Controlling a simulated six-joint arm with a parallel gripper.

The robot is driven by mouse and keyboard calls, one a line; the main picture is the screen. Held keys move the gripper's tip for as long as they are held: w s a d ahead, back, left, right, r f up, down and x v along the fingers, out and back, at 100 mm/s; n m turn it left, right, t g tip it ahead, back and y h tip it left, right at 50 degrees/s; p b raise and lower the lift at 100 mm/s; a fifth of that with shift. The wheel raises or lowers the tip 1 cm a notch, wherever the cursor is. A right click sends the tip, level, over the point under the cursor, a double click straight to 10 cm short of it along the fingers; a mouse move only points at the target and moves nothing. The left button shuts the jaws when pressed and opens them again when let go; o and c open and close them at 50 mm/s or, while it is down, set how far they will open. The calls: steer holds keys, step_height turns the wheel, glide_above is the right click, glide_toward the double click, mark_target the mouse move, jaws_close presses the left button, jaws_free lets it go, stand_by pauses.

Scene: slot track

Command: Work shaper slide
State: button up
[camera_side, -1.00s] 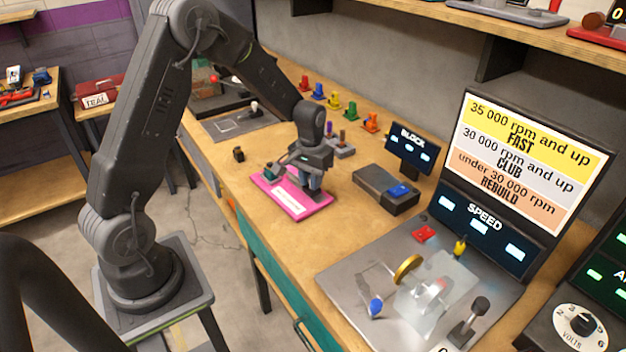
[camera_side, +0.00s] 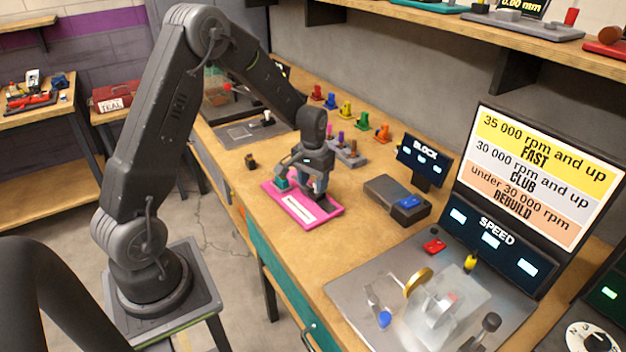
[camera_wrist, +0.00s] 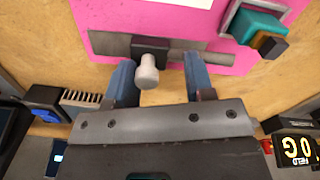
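The pink board (camera_side: 322,211) lies on the bench, with a white label (camera_side: 298,208) on it. In the wrist view the board (camera_wrist: 100,42) carries a grey slot track (camera_wrist: 205,58). A dark slide block (camera_wrist: 150,45) sits on the track, with a pale grey knob (camera_wrist: 148,72) standing out from it. My gripper (camera_wrist: 158,63) is open, its two blue fingers on either side of the knob. The knob is closer to the left finger, and I see a clear gap to the right finger. In the side view my gripper (camera_side: 316,190) is low over the board.
A teal block (camera_wrist: 260,24) in a grey frame sits at a corner of the board. A dark box with a blue top (camera_side: 398,200) lies to the right. Several coloured pegs (camera_side: 346,108) stand behind, and a small dark block (camera_side: 251,161) lies left. Bare bench surrounds the board.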

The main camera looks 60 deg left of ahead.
steer(key=shift+r, duration=0.15)
step_height(320, 180, up, 14)
steer(key=shift+f, duration=0.2)
